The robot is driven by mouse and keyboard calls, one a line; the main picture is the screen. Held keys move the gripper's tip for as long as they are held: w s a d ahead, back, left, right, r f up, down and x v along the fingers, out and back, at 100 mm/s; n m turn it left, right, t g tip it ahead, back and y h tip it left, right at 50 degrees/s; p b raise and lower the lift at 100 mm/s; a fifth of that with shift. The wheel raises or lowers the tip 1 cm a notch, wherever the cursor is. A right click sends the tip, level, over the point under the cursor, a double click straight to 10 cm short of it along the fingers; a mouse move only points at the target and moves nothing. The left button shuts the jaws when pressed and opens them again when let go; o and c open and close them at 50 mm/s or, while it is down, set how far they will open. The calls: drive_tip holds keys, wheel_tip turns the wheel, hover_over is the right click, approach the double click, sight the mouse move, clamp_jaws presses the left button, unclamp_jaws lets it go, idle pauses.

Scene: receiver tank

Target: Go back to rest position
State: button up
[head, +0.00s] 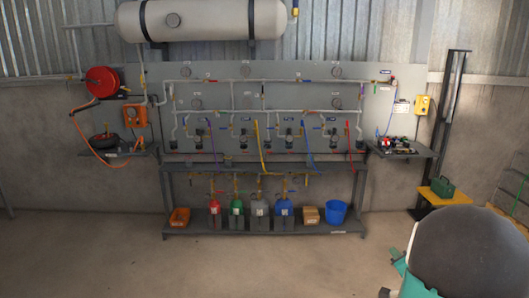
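My gripper is not in view. A large dark rounded shape with white and teal parts fills the lower right corner of the head view; it looks like part of my own arm, close to the camera. Its fingers, and anything they hold, cannot be seen. Ahead stands a grey wall panel (220,75) with pipes, valves and gauges, well apart from that arm part. A pale receiver tank (210,20) with dark straps is mounted above the panel.
A lower shelf (190,231) carries several coloured bottles, an orange bin (179,217), a cardboard box (309,215) and a blue bucket (337,212). Side shelves flank the panel. A green case (442,187) sits on a yellow stand at right. The foreground floor (200,272) is clear.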

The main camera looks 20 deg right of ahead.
drive_tip(key=w+a+r+n+g+y, duration=0.1)
drive_tip(key=w+a+r+n, duration=0.15)
drive_tip(key=a, duration=0.55)
drive_tip(key=w+a+r+n+g, duration=0.1)
drive_tip(key=a+r+n, duration=0.1)
drive_tip(key=a+r, duration=0.35)
drive_tip(key=w+a+r+n+g+y, duration=0.1)
drive_tip(key=w+a+r+n+g, duration=0.15)
drive_tip(key=a, duration=0.65)
drive_tip(key=s+a+n+g+y, duration=0.1)
drive_tip(key=s+a+n, duration=0.4)
drive_tip(key=a, duration=0.7)
drive_tip(key=s+a+n+g+y, duration=0.2)
drive_tip(key=s+a+n+y, duration=0.2)
drive_tip(key=s+a, duration=0.4)
drive_tip(key=a+n, duration=0.1)
drive_tip(key=a, duration=0.2)
drive_tip(key=shift+s+a+y, duration=0.3)
drive_tip(key=shift+s+a, duration=0.05)
drive_tip(key=shift+d+f, duration=0.1)
drive_tip(key=shift+d, duration=0.05)
